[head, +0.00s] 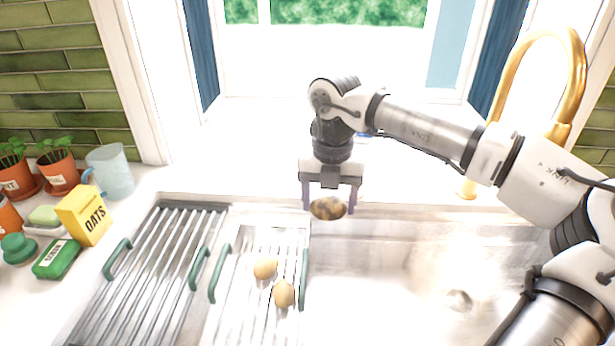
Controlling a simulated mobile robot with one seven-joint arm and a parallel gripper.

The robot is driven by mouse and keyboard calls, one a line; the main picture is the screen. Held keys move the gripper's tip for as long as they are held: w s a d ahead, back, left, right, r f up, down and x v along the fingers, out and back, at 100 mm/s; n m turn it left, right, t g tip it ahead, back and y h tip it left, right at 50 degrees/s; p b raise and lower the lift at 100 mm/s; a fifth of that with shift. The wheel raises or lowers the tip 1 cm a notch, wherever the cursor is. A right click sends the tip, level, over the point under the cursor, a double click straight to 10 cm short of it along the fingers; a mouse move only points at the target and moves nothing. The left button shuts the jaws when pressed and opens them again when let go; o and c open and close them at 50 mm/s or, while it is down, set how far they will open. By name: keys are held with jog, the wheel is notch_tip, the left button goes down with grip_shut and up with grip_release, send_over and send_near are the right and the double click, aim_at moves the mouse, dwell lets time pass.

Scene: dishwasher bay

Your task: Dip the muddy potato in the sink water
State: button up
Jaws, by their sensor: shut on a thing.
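The muddy potato (328,208) is tan with dark brown patches. My gripper (329,205) points down and is shut on it, one finger on each side. It holds the potato in the air near the back rim of the sink (400,290), by the right rack's back right corner. The sink's basin is pale and shiny, with a drain (458,300) at the right. The water surface is hard to make out in the glare.
Two clean-looking potatoes, one (264,268) behind the other (284,294), lie on the right rack (240,300) with green handles. An empty slatted rack (150,270) is left of it. A gold faucet (565,70) stands back right. An oats box (84,214) and a glass jug (112,172) stand left.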

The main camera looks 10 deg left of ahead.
jog(key=w+d+f+n+p, duration=0.2)
jog(key=d+f+n+p, duration=0.3)
jog(key=d+f+n, duration=0.1)
send_over(347, 307)
jog(key=shift+f, duration=8.3)
jog(key=shift+n, duration=0.5)
jog(key=shift+f+b, duration=1.4)
jog(key=shift+f, duration=3.25)
notch_tip(347, 307, up, 24)
jog(key=p, duration=0.2)
jog(key=shift+r, duration=0.2)
